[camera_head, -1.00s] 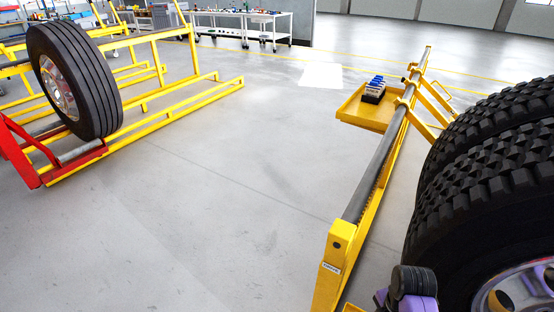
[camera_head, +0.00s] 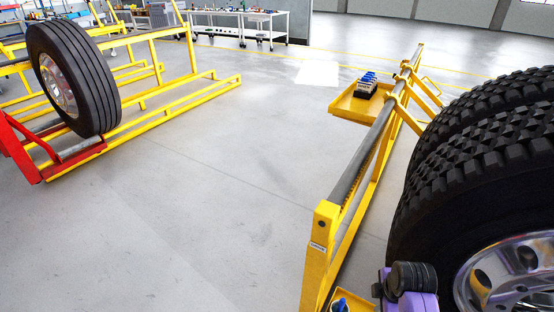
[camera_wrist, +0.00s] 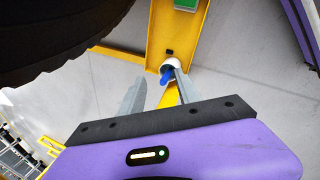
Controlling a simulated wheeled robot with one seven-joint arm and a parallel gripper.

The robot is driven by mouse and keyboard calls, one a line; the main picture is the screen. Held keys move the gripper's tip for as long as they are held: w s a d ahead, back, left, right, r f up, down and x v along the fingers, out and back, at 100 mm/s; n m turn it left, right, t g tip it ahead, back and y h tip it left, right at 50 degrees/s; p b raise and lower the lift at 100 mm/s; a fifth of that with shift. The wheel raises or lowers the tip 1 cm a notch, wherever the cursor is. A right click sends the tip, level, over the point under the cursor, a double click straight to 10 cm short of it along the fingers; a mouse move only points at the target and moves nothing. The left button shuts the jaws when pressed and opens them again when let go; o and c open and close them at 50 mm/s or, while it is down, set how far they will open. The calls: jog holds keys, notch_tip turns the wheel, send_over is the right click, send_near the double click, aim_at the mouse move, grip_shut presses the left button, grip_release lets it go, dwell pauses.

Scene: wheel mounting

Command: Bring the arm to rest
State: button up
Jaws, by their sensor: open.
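My gripper (camera_wrist: 157,82) shows in the wrist view with its two grey fingers apart. Nothing is visibly clamped between them. A white item with a blue tip (camera_wrist: 167,74) lies just beyond the fingertips, by a yellow tray (camera_wrist: 165,35); I cannot tell if a finger touches it. In the head view, purple and black parts of my arm (camera_head: 412,285) show at the bottom right, close to the large tyres. The gripper fingers are not visible there.
Dark, knobbly tyres (camera_head: 490,150) stand at the right. A yellow rail frame (camera_head: 320,255) with a tray of blue-topped items (camera_head: 362,105) runs beside them. At the left, a wheel (camera_head: 85,80) rests on a red and yellow stand. Open floor (camera_head: 220,190) lies between.

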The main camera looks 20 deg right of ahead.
jog(key=s+a+r+m+t+h+b, duration=0.2)
jog(key=s+a+r+m+t+b, duration=0.15)
jog(key=a+r+m+t, duration=0.55)
jog(key=s+a+r+m+t+y+b, duration=0.1)
jog(key=s+a+r+m+t+b, duration=0.1)
jog(key=s+a+r, duration=0.4)
jog(key=s+a+r+m+t+y+b, duration=0.1)
jog(key=s+a+r+m+t+b, duration=0.2)
jog(key=s, duration=0.5)
jog(key=s+a+f+n+g+y+b, duration=0.2)
jog(key=s+a+f, duration=0.15)
jog(key=s, duration=0.35)
notch_tip(320, 180, up, 20)
jog(key=p, duration=2)
jog(key=shift+a, duration=0.4)
